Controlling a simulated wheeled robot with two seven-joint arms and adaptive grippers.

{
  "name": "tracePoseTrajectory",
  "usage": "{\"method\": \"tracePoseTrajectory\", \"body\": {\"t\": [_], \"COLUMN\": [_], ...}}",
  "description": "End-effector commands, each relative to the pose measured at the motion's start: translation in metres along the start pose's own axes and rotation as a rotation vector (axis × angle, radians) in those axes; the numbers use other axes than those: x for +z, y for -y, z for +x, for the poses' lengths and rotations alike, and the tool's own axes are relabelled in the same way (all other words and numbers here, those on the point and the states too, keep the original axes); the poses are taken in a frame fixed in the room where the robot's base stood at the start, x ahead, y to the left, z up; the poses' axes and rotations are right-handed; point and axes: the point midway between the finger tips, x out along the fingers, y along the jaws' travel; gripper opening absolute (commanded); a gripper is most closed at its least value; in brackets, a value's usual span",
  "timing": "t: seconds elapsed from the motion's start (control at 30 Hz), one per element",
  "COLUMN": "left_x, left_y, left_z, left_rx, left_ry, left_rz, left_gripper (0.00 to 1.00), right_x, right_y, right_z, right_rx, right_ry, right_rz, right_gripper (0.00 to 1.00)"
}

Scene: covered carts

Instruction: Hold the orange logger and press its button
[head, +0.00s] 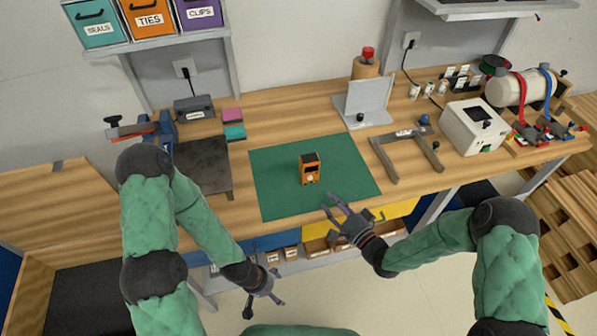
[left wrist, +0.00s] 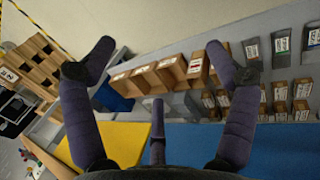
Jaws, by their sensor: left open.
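The orange logger (head: 309,169) stands upright on the green mat (head: 272,194) on the workbench. It has a dark upper face and a pale round button low on its front. My right gripper (head: 333,203) is open at the mat's front edge, a little below and right of the logger and apart from it. My left gripper (head: 263,304) is open and empty, low in front of the bench; its spread fingers (left wrist: 160,68) show in the left wrist view with nothing between them.
A dark plate (head: 203,165) and a vise lie left of the mat. A grey U-shaped frame (head: 392,172) and a white box (head: 472,127) stand to the right. Small bins sit on a shelf under the bench. The mat around the logger is clear.

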Motion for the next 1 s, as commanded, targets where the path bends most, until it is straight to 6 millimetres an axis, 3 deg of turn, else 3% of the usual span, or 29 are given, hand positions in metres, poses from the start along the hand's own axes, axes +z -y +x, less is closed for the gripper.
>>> {"method": "tracePoseTrajectory", "body": {"t": [0.37,0.7,1.0], "left_x": [-0.03,-0.045,-0.051], "left_y": [-0.026,-0.079,-0.116], "left_z": [-0.043,-0.087,-0.115], "left_rx": [0.005,0.119,0.223], "left_ry": [0.035,0.08,0.109], "left_rz": [-0.122,-0.227,-0.273], "left_gripper": [0.87,0.87,0.87], "right_x": [0.0,0.0,0.0], "right_y": [0.0,0.0,0.0], "right_z": [0.0,0.0,0.0], "right_rx": [0.001,0.001,0.001], "right_ry": [0.0,-0.001,-0.001], "right_rz": [-0.001,-0.001,-0.001], "right_gripper": [0.39,0.39,0.39]}}
